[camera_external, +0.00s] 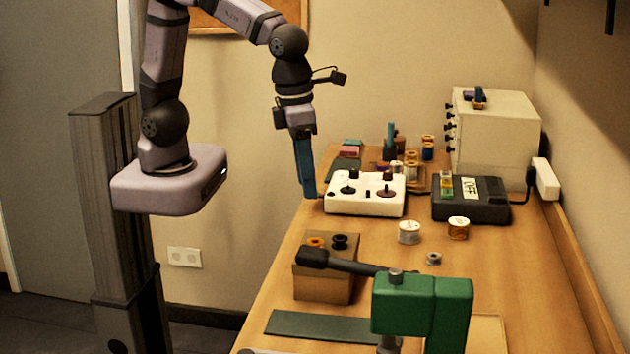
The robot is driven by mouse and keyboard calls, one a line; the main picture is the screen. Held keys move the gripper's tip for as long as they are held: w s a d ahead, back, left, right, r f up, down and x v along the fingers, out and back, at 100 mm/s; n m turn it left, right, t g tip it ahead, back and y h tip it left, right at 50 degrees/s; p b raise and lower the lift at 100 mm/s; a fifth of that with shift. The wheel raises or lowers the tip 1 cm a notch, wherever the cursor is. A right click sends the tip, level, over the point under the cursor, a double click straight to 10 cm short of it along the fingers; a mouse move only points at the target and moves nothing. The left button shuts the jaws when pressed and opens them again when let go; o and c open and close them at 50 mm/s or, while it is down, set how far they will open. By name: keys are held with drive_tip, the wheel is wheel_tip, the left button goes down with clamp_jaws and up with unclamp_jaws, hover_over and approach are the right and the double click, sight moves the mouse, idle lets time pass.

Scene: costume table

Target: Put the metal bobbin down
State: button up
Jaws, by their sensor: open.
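A small grey ring-shaped piece, which looks like the metal bobbin (434,259), lies on the wooden table (510,270) in front of two thread spools. My gripper (309,194) points down at the table's left edge, beside the white box with dark knobs (366,207). Its long blue fingers are seen edge-on, so the gap between them is hard to see. The gripper is open, and nothing shows in it. It is well to the left of the grey bobbin and behind it, apart from it.
A white spool (409,232) and a copper-coloured spool (458,228) stand behind the bobbin. A brown box (322,284) carries orange and black bobbins. A green clamp-like device (425,308) with a dark lever stands in front. A black box (468,208) sits behind. The table's right side is clear.

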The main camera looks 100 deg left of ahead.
drive_tip(key=s+a+f+n, duration=0.5)
drive_tip(key=n, duration=1.1)
drive_tip(key=s+a+f+n+g, duration=0.1)
drive_tip(key=s+a+f+n, duration=0.4)
drive_tip(key=n, duration=1.1)
drive_tip(key=shift+s+a, duration=0.6)
drive_tip(key=shift+a, duration=0.2)
